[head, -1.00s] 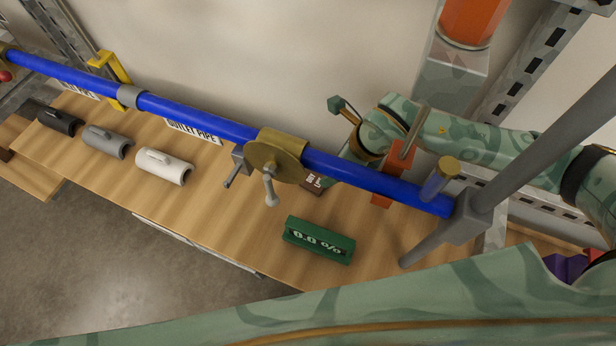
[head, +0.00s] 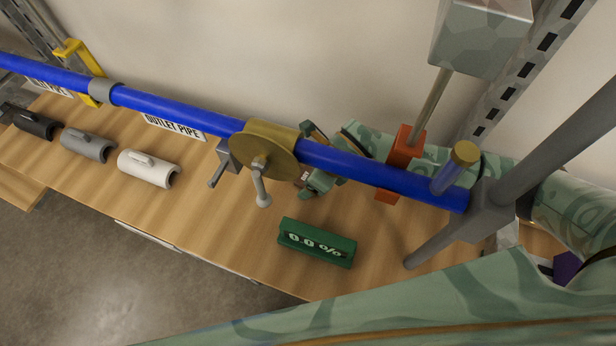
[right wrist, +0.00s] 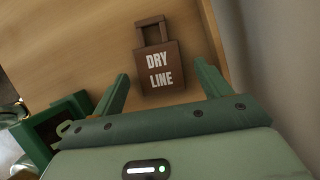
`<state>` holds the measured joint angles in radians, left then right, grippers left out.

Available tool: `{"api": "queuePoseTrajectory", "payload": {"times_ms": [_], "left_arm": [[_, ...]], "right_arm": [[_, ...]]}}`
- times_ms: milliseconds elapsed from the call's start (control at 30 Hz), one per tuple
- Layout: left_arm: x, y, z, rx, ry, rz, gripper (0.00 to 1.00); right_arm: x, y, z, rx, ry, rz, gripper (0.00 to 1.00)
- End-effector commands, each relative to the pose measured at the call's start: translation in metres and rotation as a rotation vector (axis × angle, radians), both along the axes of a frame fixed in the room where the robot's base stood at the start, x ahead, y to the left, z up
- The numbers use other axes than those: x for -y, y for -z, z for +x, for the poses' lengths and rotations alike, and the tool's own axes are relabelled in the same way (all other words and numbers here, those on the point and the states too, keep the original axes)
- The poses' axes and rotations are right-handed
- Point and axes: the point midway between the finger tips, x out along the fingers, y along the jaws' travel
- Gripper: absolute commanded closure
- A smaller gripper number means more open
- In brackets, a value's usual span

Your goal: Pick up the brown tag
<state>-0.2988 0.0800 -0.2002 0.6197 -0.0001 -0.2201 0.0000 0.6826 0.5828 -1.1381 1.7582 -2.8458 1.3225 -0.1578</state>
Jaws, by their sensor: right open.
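The brown tag (right wrist: 160,68) reads "DRY LINE" in the right wrist view and has a square loop at its far end. It is against the wooden bench top; I cannot tell whether it touches it. My right gripper (right wrist: 160,88) is open, with one finger on each side of the tag's near end, not closed on it. In the head view a small part of the tag (head: 303,174) shows just below the blue pipe, next to my right gripper, which is partly hidden behind the pipe. My left gripper is not in view.
The blue pipe (head: 200,120) crosses above the bench (head: 215,215), with a brass disc valve (head: 262,152) left of the tag and an orange clamp (head: 408,142) to the right. A green 0.0 % display (head: 316,243) stands in front. Black, grey and white sleeves lie left.

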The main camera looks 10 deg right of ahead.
Motion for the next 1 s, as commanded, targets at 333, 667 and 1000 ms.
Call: {"api": "queuePoseTrajectory", "payload": {"times_ms": [333, 667, 1000], "left_arm": [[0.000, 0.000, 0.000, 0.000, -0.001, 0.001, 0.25], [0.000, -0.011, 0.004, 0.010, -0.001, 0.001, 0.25], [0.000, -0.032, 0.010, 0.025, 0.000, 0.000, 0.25]], "right_arm": [[0.000, -0.001, 0.000, 0.000, 0.000, 0.000, 0.71], [0.001, -0.028, 0.001, 0.006, 0.000, 0.000, 0.71], [0.000, -0.094, 0.001, 0.005, -0.001, 0.000, 0.71]]}}
